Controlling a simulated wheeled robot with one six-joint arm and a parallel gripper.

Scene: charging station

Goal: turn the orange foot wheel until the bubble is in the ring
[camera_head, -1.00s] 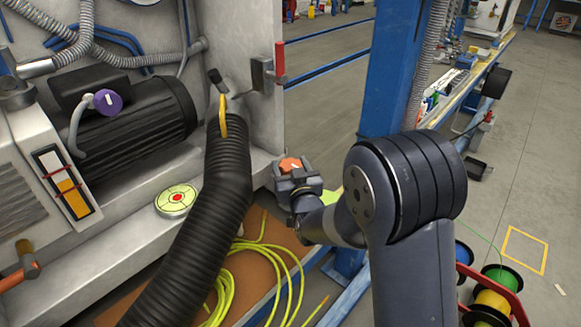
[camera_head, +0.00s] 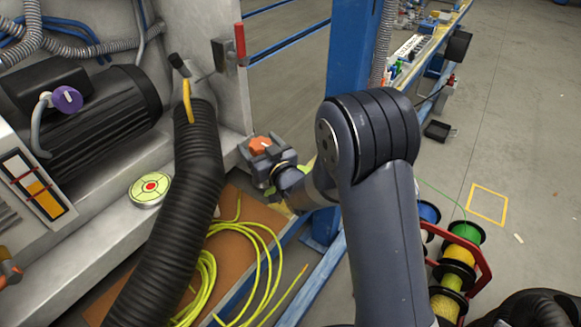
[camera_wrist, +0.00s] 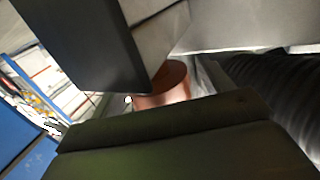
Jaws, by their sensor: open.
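The orange foot wheel (camera_head: 260,144) is at the lower right corner of the grey machine, with my gripper (camera_head: 266,155) at it. In the wrist view the wheel (camera_wrist: 174,82) shows as a copper-orange cylinder between my two dark jaws. My gripper (camera_wrist: 170,86) is open around the wheel; whether either jaw touches it I cannot tell. The round yellow-green level (camera_head: 150,188) with a red ring lies on the machine's ledge, left of the black hose. The bubble is too small to make out.
A thick ribbed black hose (camera_head: 180,220) runs between the level and my gripper. Yellow cable (camera_head: 262,262) lies coiled on the brown board below. A blue post (camera_head: 347,90) stands behind my arm. Cable spools (camera_head: 458,255) in a red rack stand at the right.

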